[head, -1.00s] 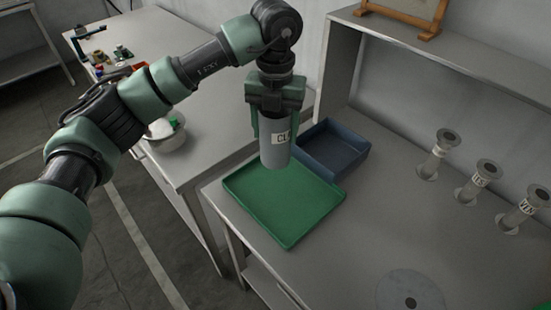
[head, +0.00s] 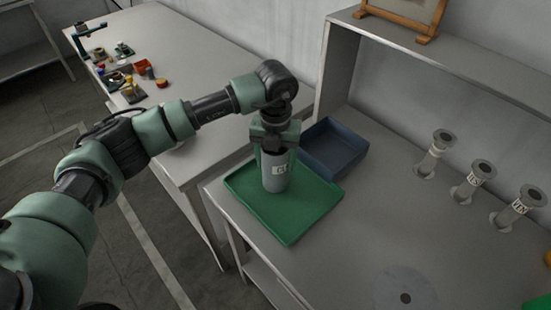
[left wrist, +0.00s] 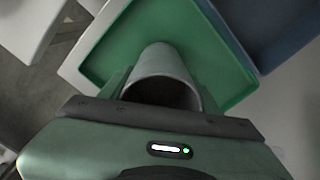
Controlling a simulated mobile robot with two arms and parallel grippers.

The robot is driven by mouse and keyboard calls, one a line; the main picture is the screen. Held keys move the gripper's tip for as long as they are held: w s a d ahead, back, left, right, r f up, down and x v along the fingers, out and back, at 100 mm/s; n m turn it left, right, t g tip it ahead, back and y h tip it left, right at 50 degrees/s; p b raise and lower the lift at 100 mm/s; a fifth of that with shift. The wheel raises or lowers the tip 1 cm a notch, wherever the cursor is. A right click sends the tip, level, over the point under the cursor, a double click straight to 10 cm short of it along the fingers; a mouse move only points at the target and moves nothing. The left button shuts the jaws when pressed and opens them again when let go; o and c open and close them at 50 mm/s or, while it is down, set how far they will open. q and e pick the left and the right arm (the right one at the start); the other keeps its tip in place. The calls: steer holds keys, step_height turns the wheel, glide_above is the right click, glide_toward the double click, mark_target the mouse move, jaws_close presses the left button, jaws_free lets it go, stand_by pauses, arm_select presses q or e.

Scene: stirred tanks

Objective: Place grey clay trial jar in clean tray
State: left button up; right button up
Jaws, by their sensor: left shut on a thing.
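The grey jar (head: 275,174) with a white label, partly readable as "CL", is upright over the green tray (head: 300,222). My left gripper (head: 275,152) is shut on its upper part from above. The jar's base is at or very near the tray floor; I cannot tell whether it touches. In the left wrist view the open-topped jar (left wrist: 165,70) shows between the fingers, with the green tray (left wrist: 220,75) around it. My right gripper is not in view.
A blue tray (head: 335,148) stands right behind the green one. Several labelled grey stands (head: 435,155) line the right of the bench. A round disc (head: 405,290) lies near the front. A side table (head: 190,50) holds small items. The bench middle is clear.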

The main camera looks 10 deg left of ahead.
arm_select(q)
steer(key=shift+f, duration=0.2)
steer(key=o, duration=1.4)
steer(key=shift+r, duration=0.1)
steer(key=shift+o, duration=0.2)
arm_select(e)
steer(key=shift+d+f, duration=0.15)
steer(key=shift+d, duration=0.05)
arm_select(q)
steer(key=shift+r, duration=0.1)
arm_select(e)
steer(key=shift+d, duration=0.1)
arm_select(q)
steer(key=shift+r, duration=0.55)
step_height(320, 180, up, 11)
steer(key=b, duration=0.3)
steer(key=shift+b, duration=0.3)
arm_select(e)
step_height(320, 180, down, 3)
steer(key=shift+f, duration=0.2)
